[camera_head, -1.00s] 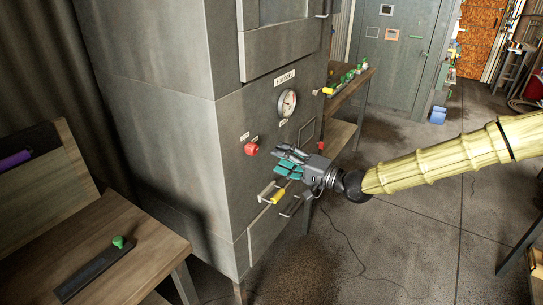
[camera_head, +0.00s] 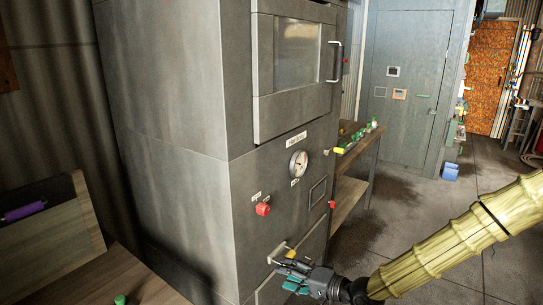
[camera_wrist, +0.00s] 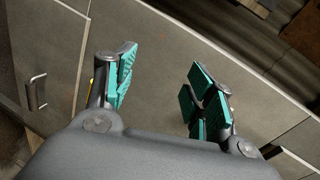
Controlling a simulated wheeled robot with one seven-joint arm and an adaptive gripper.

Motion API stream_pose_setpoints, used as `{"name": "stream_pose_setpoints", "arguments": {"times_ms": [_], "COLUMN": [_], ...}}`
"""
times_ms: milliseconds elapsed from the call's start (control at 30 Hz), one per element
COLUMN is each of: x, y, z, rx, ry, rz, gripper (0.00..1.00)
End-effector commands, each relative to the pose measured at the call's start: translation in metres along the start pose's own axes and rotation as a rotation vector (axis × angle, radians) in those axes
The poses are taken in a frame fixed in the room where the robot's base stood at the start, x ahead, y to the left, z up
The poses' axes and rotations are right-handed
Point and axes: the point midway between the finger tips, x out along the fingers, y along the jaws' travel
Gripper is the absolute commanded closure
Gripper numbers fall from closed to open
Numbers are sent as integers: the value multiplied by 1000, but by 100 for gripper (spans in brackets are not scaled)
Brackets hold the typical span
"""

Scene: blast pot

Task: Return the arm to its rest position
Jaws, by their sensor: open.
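My gripper (camera_head: 298,279) is at the lower middle of the head view, in front of the lower part of a large grey metal cabinet (camera_head: 190,190). In the wrist view my gripper (camera_wrist: 160,95) shows its two teal-padded fingers spread apart with nothing between them. A yellow-topped handle (camera_head: 289,254) on the cabinet front is just above and behind the fingers in the head view. I cannot tell whether they touch. My arm in its yellow sleeve reaches in from the right edge.
The cabinet front carries a red knob (camera_head: 263,209), a round gauge (camera_head: 298,163) and a windowed door (camera_head: 296,55). A wooden bench (camera_head: 349,195) with small green items stands behind it. Another wooden table (camera_head: 125,275) is at the lower left. The floor at right is open.

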Motion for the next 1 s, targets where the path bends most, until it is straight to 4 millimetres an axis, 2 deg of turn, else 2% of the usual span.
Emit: {"name": "stream_pose_setpoints", "arguments": {"times_ms": [33, 100, 267, 400, 467, 600, 800, 900, 1000], "x": [1, -2, -21, -51, -67, -114, -193, -228, -254], "y": [24, 56, 127, 185, 207, 255, 304, 318, 326], "z": [21, 46, 103, 151, 170, 212, 258, 272, 280], "rx": [1, -5, -31, -68, -89, -145, -242, -287, -321], "ry": [-18, -36, -86, -143, -172, -247, -373, -431, -474], "rz": [56, 134, 323, 494, 569, 744, 985, 1081, 1150], "gripper": [46, 46, 46, 46, 46, 46, 46, 46, 46]}}
